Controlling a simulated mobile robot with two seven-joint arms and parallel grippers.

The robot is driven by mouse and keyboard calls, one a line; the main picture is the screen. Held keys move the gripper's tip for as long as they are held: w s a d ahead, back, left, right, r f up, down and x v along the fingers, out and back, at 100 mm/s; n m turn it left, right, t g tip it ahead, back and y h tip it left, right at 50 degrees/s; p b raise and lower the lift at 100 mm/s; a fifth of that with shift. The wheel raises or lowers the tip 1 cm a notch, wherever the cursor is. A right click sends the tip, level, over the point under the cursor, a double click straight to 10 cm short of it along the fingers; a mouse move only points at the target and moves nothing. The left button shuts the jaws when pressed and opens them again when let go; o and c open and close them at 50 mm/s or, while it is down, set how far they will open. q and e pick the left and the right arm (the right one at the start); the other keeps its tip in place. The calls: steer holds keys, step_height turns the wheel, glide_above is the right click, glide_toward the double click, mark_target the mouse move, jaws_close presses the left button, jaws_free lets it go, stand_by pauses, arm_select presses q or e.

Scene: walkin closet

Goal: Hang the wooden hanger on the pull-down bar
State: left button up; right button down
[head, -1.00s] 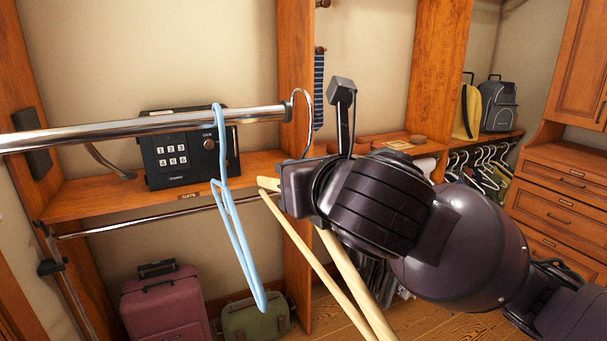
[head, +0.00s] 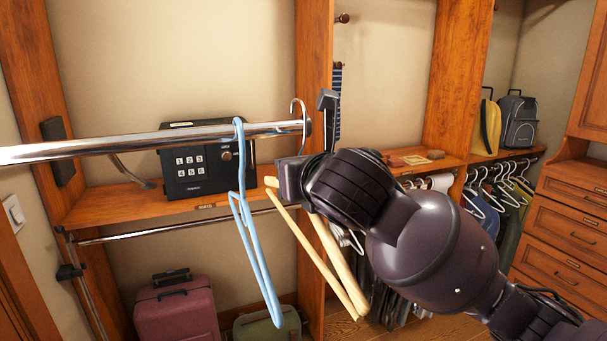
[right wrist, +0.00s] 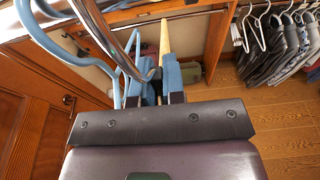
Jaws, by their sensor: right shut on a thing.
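The pull-down bar (head: 80,147) is a chrome rod running across the left of the head view, its free end near the middle. A light-blue hanger (head: 246,215) hangs on it. My right gripper (head: 278,184) is shut on the pale wooden hanger (head: 335,265), just below the bar's end. The wooden hanger's metal hook (head: 299,103) arches above the bar near its end; I cannot tell whether it touches. In the right wrist view, the wooden hanger (right wrist: 165,38) shows beyond the fingers (right wrist: 152,84), beside the bar (right wrist: 98,28). My left gripper is out of view.
A black safe (head: 190,172) sits on the shelf behind the bar. A wooden upright (head: 313,60) stands just behind the bar's end. A lower rail (head: 150,230) and a maroon suitcase (head: 177,312) are below. Clothes on hangers (head: 500,190) are at the right.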

steer(key=shift+r+x, duration=0.25)
steer(key=shift+x, duration=0.95)
steer(key=shift+r+x, duration=0.25)
steer(key=shift+x, duration=0.9)
steer(key=shift+w+f, duration=0.2)
steer(key=shift+f, duration=0.75)
steer(key=shift+a+f, duration=0.1)
steer(key=shift+f, duration=0.45)
steer(key=c, duration=1.1)
jaws_free()
